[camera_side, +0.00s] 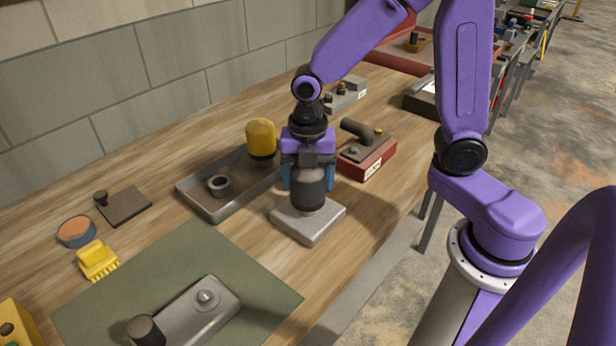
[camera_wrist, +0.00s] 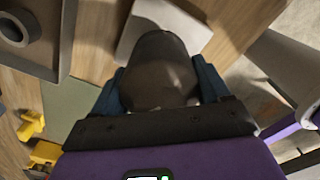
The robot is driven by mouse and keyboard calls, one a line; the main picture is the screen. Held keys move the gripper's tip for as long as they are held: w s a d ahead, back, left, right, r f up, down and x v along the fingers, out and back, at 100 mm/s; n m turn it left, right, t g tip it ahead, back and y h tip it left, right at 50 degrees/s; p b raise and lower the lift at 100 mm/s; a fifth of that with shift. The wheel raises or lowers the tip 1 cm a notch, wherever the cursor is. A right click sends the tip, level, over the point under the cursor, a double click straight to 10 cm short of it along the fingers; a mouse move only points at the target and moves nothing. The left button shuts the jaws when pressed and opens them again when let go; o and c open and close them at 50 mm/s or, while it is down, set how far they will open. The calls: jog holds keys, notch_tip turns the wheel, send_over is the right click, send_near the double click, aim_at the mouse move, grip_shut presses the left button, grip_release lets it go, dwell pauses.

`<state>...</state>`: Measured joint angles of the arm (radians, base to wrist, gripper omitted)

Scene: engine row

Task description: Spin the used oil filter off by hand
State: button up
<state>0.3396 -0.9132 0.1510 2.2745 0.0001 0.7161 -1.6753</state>
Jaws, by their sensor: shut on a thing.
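The used oil filter (camera_side: 309,193), a dark grey rounded canister, stands upright on a light grey square block (camera_side: 326,222) on the bench. My gripper (camera_side: 308,180) comes straight down over it, with one blue finger on each side, shut on the filter. In the wrist view the filter (camera_wrist: 158,75) fills the space between the blue fingers, with the pale block (camera_wrist: 192,30) behind it. The lower end of the filter meets or nearly meets the block; the joint between them is hard to see.
A grey tray (camera_side: 190,194) at left holds a yellow-topped canister (camera_side: 261,139) and a dark ring (camera_side: 219,185). A red block with a dark pipe (camera_side: 367,157) stands close at right.

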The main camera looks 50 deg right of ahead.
jog(key=n, duration=0.3)
dwell(0.5)
jog(key=o, duration=1.3)
jog(key=shift+r, duration=0.1)
